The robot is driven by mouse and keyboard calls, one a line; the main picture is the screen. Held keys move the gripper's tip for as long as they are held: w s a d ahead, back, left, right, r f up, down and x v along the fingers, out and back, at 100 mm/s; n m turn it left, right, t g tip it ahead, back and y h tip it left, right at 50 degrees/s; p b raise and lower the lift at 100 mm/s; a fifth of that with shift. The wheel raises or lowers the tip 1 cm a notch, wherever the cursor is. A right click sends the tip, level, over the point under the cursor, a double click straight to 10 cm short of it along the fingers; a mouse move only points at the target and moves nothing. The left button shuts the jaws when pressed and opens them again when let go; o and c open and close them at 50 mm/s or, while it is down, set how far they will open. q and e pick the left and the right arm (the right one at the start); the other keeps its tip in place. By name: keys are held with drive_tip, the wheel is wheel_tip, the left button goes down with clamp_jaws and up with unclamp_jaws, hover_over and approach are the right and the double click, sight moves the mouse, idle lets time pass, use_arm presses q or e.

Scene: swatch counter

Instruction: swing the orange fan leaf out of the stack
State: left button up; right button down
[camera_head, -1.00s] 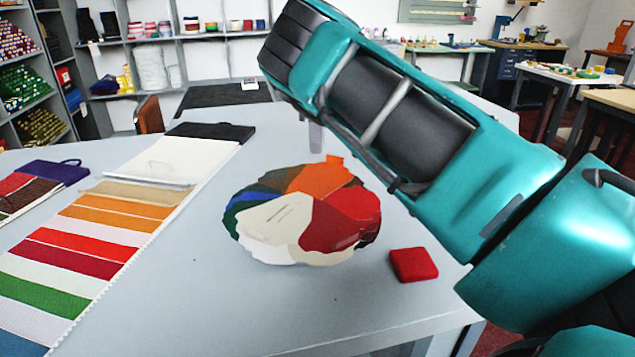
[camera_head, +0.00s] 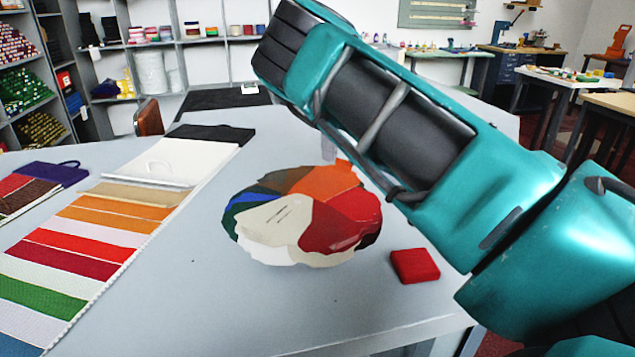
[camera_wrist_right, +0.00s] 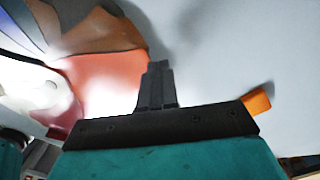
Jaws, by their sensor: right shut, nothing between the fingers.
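The fan of coloured leaves (camera_head: 275,222) lies spread in a round on the grey table. An orange piece (camera_wrist_right: 259,102) shows right of the gripper's base. My left gripper is out of view.
A red block (camera_head: 415,266) lies right of the fan, near the table edge. A striped swatch strip (camera_head: 85,235) and a dark purple swatch set (camera_head: 50,178) lie at left. The table (camera_head: 220,310) in front of the fan is clear.

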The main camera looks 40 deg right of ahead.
drive_tip(key=shift+s, duration=0.1)
drive_tip(key=shift+s+d+m+b, duration=0.15)
drive_tip(key=shift+s+d+m, duration=0.1)
drive_tip(key=shift+s+m, duration=0.3)
drive_tip(key=shift+s+d+m+b, duration=0.15)
drive_tip(key=shift+s+d+m, duration=0.1)
drive_tip(key=shift+s+m, duration=0.3)
drive_tip(key=shift+s, duration=0.1)
drive_tip(key=shift+s, duration=0.1)
drive_tip(key=shift+s+d+m+b, duration=0.15)
drive_tip(key=shift+s+m+b, duration=0.15)
drive_tip(key=shift+s+m, duration=0.3)
drive_tip(key=shift+s+d+m, duration=0.15)
drive_tip(key=shift+s+m, duration=0.15)
drive_tip(key=shift+s, duration=0.4)
